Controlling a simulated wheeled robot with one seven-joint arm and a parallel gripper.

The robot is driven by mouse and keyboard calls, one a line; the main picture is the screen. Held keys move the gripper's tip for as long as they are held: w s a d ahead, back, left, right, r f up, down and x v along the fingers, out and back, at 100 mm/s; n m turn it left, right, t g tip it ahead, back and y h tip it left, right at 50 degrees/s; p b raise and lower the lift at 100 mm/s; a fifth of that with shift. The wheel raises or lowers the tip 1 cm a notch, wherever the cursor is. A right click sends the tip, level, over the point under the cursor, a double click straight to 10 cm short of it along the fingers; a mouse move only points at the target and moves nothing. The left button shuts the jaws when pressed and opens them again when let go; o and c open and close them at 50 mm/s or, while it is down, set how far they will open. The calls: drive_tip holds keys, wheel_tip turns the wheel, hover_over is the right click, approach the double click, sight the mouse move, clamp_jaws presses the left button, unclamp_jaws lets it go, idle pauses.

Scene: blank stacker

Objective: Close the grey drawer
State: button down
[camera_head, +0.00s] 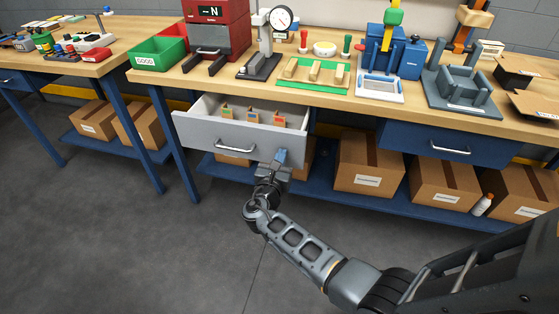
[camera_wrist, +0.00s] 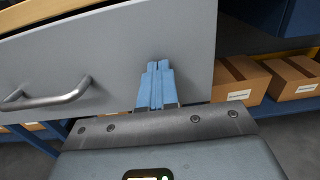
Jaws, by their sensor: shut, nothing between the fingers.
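The grey drawer (camera_head: 226,139) hangs open under the workbench, pulled out toward me. Small orange, green and blue pieces (camera_head: 252,117) stand inside it. Its silver bar handle (camera_head: 235,149) is on the front face, and the handle also shows at the left in the wrist view (camera_wrist: 48,98). My gripper (camera_head: 281,157) is at the right part of the drawer front, to the right of the handle. In the wrist view its blue fingers (camera_wrist: 157,66) are together, with their tips at or very near the grey front panel (camera_wrist: 120,50). I cannot tell whether they touch it.
A blue drawer (camera_head: 449,146) to the right is shut. Cardboard boxes (camera_head: 368,165) stand on the blue lower shelf (camera_head: 330,196). The bench top (camera_head: 330,94) carries a red press, a dial gauge and fixtures. The floor (camera_head: 120,240) in front is clear.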

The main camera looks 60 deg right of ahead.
drive_tip(key=b+x, duration=0.3)
drive_tip(key=x, duration=0.5)
drive_tip(key=b+x, duration=0.4)
drive_tip(key=x, duration=0.5)
drive_tip(key=shift+f, duration=0.2)
drive_tip(key=shift+w+d+b, duration=0.1)
drive_tip(key=shift+d+b, duration=0.1)
drive_tip(key=shift+b, duration=0.1)
drive_tip(key=shift+d+r, duration=0.2)
drive_tip(key=shift+r, duration=0.1)
drive_tip(key=shift+d+r, duration=0.1)
drive_tip(key=shift+a, duration=0.55)
drive_tip(key=v, duration=0.6)
drive_tip(key=p+v, duration=0.1)
drive_tip(key=v, duration=0.6)
drive_tip(key=shift+a+f+p, duration=0.2)
drive_tip(key=shift+a+p, duration=0.1)
